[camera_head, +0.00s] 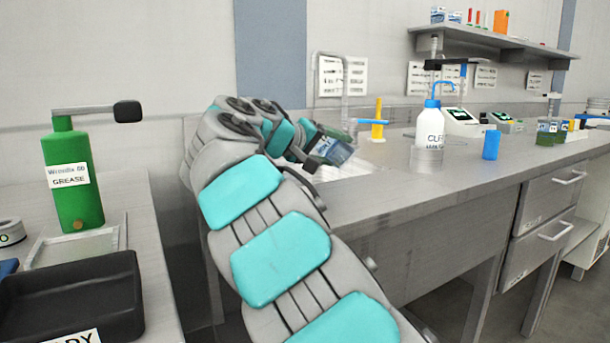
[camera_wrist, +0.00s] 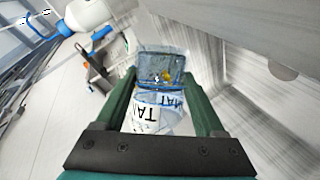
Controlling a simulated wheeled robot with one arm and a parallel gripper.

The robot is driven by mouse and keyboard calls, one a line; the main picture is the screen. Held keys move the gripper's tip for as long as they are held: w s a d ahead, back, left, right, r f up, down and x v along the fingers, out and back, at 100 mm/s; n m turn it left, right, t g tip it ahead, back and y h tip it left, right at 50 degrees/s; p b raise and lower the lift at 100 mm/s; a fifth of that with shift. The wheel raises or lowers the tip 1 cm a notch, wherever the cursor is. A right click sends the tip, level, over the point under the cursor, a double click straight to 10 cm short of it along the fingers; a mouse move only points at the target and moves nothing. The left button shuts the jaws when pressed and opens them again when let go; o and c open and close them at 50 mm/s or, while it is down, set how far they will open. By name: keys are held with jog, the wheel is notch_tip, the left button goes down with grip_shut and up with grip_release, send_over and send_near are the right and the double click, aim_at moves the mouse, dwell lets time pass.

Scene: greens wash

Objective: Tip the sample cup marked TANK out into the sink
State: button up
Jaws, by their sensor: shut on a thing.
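My gripper (camera_wrist: 160,98) is shut on a clear sample cup (camera_wrist: 160,70), with one green finger on each side of it. The cup's white label shows the letters "TA"; the rest is hidden. Bluish contents with some yellow specks show inside the cup. In the head view my gripper (camera_head: 312,136) reaches out over the bench, and the cup (camera_head: 336,151) appears tilted at its end. The sink is mostly hidden behind my arm; a pale area (camera_head: 352,168) shows just below the cup. I cannot tell whether anything is flowing out.
A tall faucet (camera_head: 345,75) stands behind the cup. A white wash bottle (camera_head: 430,130), a blue cup (camera_head: 491,144) and a yellow stand (camera_head: 378,122) are on the bench to the right. A green grease bottle (camera_head: 75,180) and a black tray (camera_head: 75,300) are at the left.

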jog(key=shift+r+n+h+p, duration=0.5)
jog(key=shift+n+p, duration=0.2)
jog(key=shift+p, duration=0.65)
jog(key=shift+a+f+n+h+p, duration=0.1)
jog(key=shift+f+n+h+p, duration=0.35)
jog(key=shift+n+p, duration=0.2)
dwell(1.0)
jog(key=shift+w+a+f+n+h+p, duration=0.35)
jog(key=shift+a+n+p, duration=0.3)
jog(key=shift+p, duration=0.4)
jog(key=shift+w+a+f+n, duration=0.1)
jog(key=shift+a+f+n, duration=0.05)
jog(key=shift+f+n, duration=0.45)
dwell(1.0)
